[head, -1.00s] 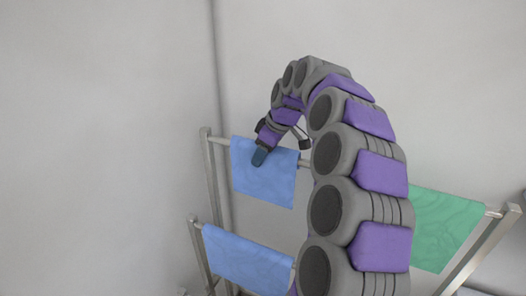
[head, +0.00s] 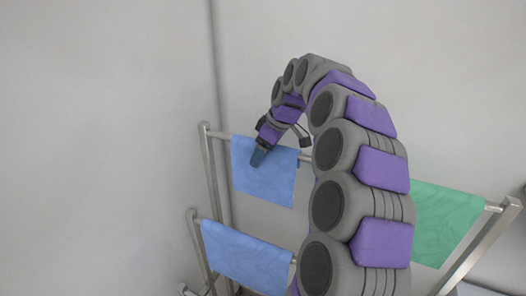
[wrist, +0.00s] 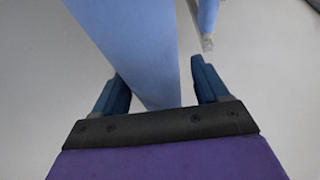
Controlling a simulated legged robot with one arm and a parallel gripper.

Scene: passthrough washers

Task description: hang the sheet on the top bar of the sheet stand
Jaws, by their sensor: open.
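A blue sheet (head: 266,182) hangs over the top bar (head: 218,135) of the metal sheet stand, at its left part. My gripper (head: 258,157) is at the upper part of this sheet, just below the bar. In the wrist view my gripper (wrist: 162,84) has its two dark blue fingers apart. The blue sheet (wrist: 138,45) hangs between them, and I see no finger pressed on it. My arm hides the middle of the top bar.
A second blue sheet (head: 246,256) hangs on the lower front bar. A green sheet (head: 445,220) hangs on the top bar at the right, partly behind my arm. A metal stand post (head: 483,240) slopes at the right. A plain wall stands behind.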

